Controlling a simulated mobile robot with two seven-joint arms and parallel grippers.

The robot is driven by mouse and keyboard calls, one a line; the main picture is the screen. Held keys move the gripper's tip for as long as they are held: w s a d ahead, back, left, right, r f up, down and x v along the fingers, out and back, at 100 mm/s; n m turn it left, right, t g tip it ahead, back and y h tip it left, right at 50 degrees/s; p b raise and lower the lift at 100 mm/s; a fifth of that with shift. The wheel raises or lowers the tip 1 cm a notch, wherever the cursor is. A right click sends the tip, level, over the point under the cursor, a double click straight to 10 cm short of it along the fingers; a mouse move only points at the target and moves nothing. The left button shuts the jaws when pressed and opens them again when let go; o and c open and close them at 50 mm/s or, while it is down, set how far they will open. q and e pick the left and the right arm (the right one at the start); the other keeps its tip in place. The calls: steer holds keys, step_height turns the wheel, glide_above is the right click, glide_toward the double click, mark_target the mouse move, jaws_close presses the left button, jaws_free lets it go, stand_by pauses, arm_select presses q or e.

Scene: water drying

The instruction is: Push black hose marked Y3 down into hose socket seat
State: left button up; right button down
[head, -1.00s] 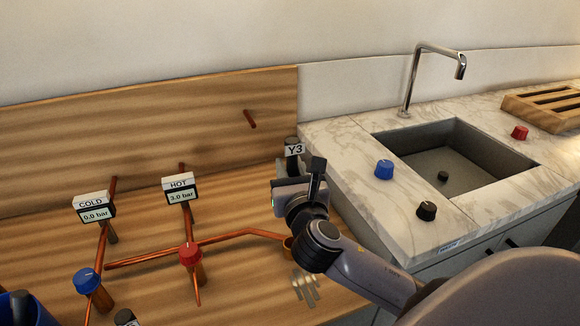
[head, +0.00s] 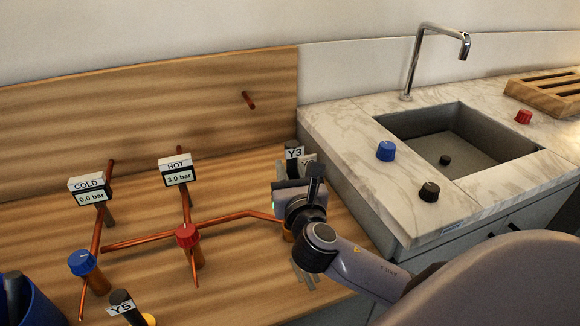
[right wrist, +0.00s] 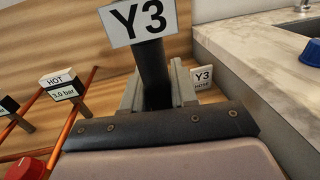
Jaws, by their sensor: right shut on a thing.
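The black hose marked Y3 (head: 294,153) stands upright near the right end of the wooden board, beside the counter. In the right wrist view, its white tag and black body (right wrist: 152,72) rise between the two grey fingers. My right gripper (right wrist: 157,90) is shut on the hose; it also shows in the head view (head: 297,172). A small white sign reading Y3 (right wrist: 201,78) stands just behind and right of the hose. The hose's lower end and any socket seat under it are hidden by the gripper. My left gripper is not in view.
Copper pipes (head: 232,218) with a red knob (head: 187,235), a blue knob (head: 82,263), and COLD and HOT gauges (head: 176,170) stand left of the gripper. A Y5 hose (head: 122,303) is at the front. The marble counter (head: 338,127) and sink lie right.

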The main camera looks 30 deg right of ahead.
steer(key=shift+f+p, duration=0.1)
steer(key=shift+p, duration=0.45)
stand_by(1.1)
steer(key=shift+p, duration=0.55)
stand_by(0.5)
steer(key=shift+f+b, duration=3.35)
steer(key=shift+f, duration=1.75)
steer(key=c, duration=0.8)
jaws_free()
steer(key=shift+v, duration=3.6)
